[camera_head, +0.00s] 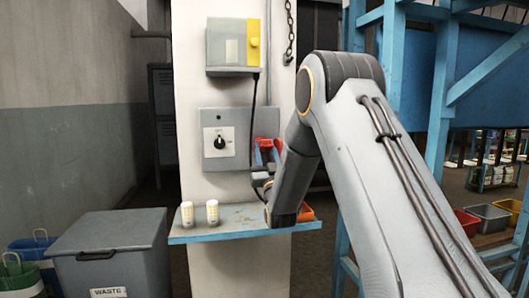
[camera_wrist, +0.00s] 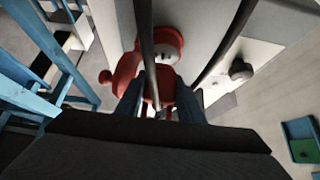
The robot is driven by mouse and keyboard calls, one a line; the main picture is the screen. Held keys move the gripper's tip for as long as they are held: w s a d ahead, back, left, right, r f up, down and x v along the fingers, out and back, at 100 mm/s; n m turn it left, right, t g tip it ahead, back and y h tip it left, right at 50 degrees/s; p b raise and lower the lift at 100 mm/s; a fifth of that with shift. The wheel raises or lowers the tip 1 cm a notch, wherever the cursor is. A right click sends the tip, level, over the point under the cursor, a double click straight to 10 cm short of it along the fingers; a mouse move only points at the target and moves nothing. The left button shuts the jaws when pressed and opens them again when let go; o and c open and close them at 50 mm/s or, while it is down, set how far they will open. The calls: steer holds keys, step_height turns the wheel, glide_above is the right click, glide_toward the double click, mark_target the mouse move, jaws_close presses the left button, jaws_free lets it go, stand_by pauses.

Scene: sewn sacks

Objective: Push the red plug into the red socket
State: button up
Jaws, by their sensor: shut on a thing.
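My gripper (camera_wrist: 160,92) is shut on the red plug (camera_wrist: 157,84), which sits between its two dark fingers in the wrist view. A round red socket part (camera_wrist: 168,36) with dark openings shows just beyond the plug, very close to it. I cannot tell whether the plug is inside it or only in front of it. Another red piece with a small knob (camera_wrist: 124,72) is at the left of the plug. In the head view, red parts (camera_head: 277,146) show at the right of the grey panel (camera_head: 212,118); my arm partly hides them.
A dark cable (camera_wrist: 147,40) crosses close to the plug. A rotary switch (camera_head: 219,143) is on the panel. Below, a narrow blue-edged shelf (camera_head: 240,222) holds two pale cylinders (camera_head: 212,211) and an orange bin (camera_head: 306,212). A grey waste bin (camera_head: 110,240) stands at left.

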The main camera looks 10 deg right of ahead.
steer(key=shift+t+b, duration=0.9)
steer(key=shift+b, duration=1.5)
steer(key=shift+f+b, duration=0.6)
steer(key=shift+b, duration=0.15)
stand_by(0.9)
steer(key=shift+w+b, duration=0.6)
steer(key=shift+w, duration=0.4)
stand_by(0.6)
steer(key=o, duration=1.4)
steer(key=shift+c, duration=0.2)
steer(key=shift+d, duration=0.1)
steer(key=v, duration=0.8)
